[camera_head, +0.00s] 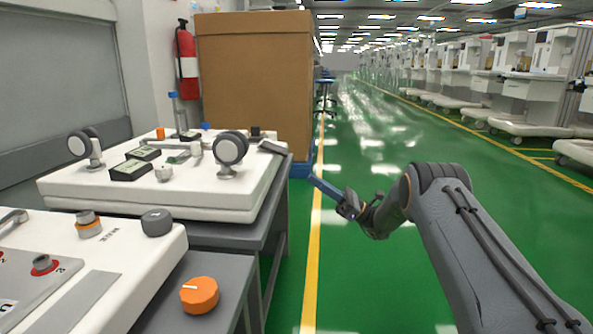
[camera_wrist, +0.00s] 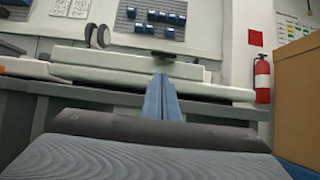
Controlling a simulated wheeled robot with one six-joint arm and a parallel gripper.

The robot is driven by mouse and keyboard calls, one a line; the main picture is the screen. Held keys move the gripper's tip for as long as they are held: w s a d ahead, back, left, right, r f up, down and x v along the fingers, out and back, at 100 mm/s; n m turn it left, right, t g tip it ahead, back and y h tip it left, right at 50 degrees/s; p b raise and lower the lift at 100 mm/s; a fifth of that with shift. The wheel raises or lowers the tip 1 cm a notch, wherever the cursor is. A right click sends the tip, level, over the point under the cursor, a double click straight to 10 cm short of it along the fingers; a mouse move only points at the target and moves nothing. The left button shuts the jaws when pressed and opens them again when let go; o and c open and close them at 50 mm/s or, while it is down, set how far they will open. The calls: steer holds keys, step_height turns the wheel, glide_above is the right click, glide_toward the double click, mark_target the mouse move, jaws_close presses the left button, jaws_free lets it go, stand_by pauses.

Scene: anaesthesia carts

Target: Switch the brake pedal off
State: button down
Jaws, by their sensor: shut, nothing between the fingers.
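The brake pedal appears to be the dark grey flat lever (camera_head: 272,147) at the right edge of the white cart base (camera_head: 150,205). In the wrist view the same dark pedal (camera_wrist: 170,54) sticks out above the white base (camera_wrist: 100,72), just above my fingertips in the picture. My gripper (camera_head: 315,179) is to the right of the base, past its edge, with its blue fingers pointing left toward it. In the wrist view the blue fingers (camera_wrist: 161,82) are together and empty. They look apart from the pedal.
The white base lies on a grey table with casters (camera_head: 230,148) pointing up. A white panel (camera_head: 90,265) with knobs and an orange knob (camera_head: 199,295) are nearer. A large cardboard box (camera_head: 255,85) and a fire extinguisher (camera_head: 187,62) stand behind.

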steer(key=b, duration=0.4)
glide_toward(275, 148)
steer(key=a, duration=0.3)
steer(key=shift+w+a+r, duration=0.25)
steer(key=shift+w+a, duration=0.05)
steer(key=shift+w, duration=0.05)
steer(key=shift+r+p, duration=0.1)
steer(key=shift+p, duration=0.25)
